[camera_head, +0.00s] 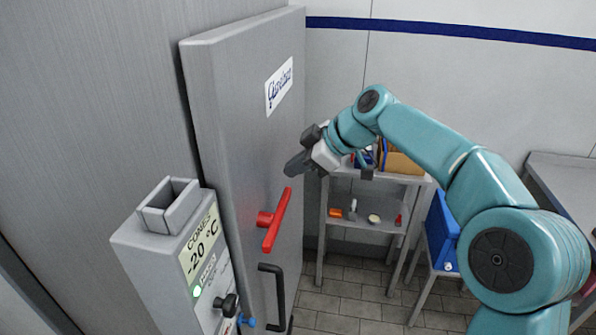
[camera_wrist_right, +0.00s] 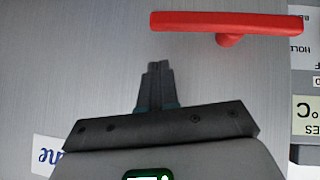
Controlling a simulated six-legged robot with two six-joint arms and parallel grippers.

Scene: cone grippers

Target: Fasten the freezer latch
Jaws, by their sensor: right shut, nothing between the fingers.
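The freezer door (camera_head: 240,120) is a tall grey metal panel with a white label, standing in front of me. The red latch handle (camera_head: 277,220) sits on its face, its bar tilted slightly from upright in the head view. The red latch also shows across the top of the right wrist view (camera_wrist_right: 228,24). My right gripper (camera_head: 294,168) is shut and empty, above the latch and apart from it. In the right wrist view its closed fingertips (camera_wrist_right: 157,66) point toward the latch with a gap between. My left gripper is not in view.
A black door handle (camera_head: 272,297) is below the latch. A grey control box (camera_head: 165,270) with a -20 °C display stands left of the door. Shelves (camera_head: 365,225) with small items and a blue bin (camera_head: 440,232) stand behind my right arm. Tiled floor shows between.

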